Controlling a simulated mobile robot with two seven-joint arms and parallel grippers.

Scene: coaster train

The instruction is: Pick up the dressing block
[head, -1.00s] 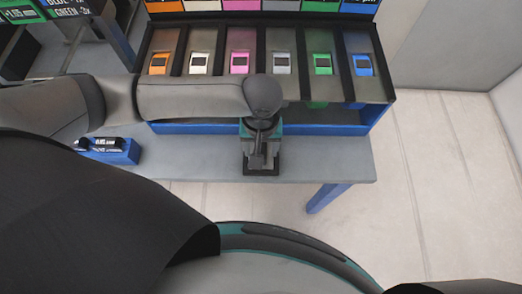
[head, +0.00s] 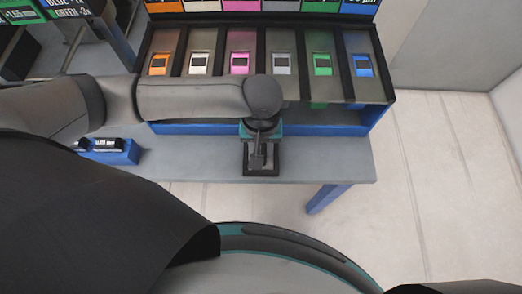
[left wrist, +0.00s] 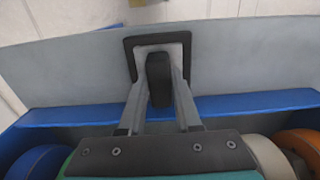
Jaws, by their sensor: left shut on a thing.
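The dressing block is a dark, rounded, elongated block (left wrist: 158,80) between the two grey fingers of my left gripper (left wrist: 160,85) in the left wrist view. The gripper is shut on it. It is over a black-rimmed square holder with a light inside (left wrist: 130,45) on the grey bench; I cannot tell whether the block is still touching it. In the head view my left gripper (head: 258,155) points down at the bench's front edge over the holder (head: 262,172), and the block is hard to make out. My right gripper is not in view.
Behind my left arm stands a rack (head: 375,85) of slots with coloured reels and a blue front rail. A small blue stand (head: 118,154) with a display sits on the grey bench (head: 330,160) to the left. The bench is clear right of the gripper.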

